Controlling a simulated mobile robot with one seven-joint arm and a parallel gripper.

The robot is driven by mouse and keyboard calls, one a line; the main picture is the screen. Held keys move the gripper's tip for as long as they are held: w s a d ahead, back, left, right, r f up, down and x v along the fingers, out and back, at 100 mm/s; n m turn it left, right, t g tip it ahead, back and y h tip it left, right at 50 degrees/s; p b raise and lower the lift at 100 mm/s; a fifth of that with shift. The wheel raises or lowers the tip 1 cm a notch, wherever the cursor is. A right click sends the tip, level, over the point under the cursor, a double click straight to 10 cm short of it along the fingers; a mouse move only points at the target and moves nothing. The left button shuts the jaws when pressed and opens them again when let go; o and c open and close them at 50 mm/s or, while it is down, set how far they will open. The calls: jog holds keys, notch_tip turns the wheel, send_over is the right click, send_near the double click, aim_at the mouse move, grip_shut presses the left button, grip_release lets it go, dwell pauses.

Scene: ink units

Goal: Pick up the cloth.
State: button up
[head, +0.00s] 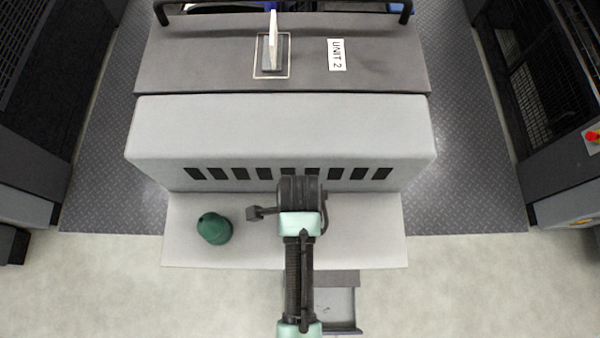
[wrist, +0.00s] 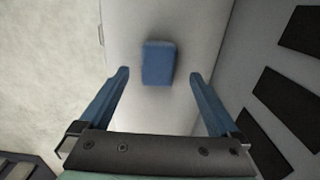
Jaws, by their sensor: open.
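The cloth (wrist: 158,62) shows in the wrist view as a small blue rectangular pad lying flat on a pale grey shelf (wrist: 130,25). My gripper (wrist: 159,73) is open, with its two blue fingers spread to the left and right of the cloth. The fingers are apart from it in the picture, and nothing is between them but part of the cloth and bare shelf. How high the fingertips are above the shelf is hard to tell. In the head view my arm hides the cloth and the gripper's fingers; the shelf (head: 370,235) shows around the arm.
A dark green container (head: 214,229) stands on the left of the shelf. The slotted grey front of the unit (head: 280,130) rises behind the shelf. A small open drawer or tray (head: 340,302) is below the shelf's front edge. Dark machines flank both sides.

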jog(key=f, duration=0.5)
jog(key=shift+s, duration=0.2)
jog(key=c, duration=1.4)
jog(key=shift+r, duration=0.2)
notch_tip(320, 180, up, 10)
jog(key=shift+f+p, duration=0.1)
jog(key=shift+p, duration=0.2)
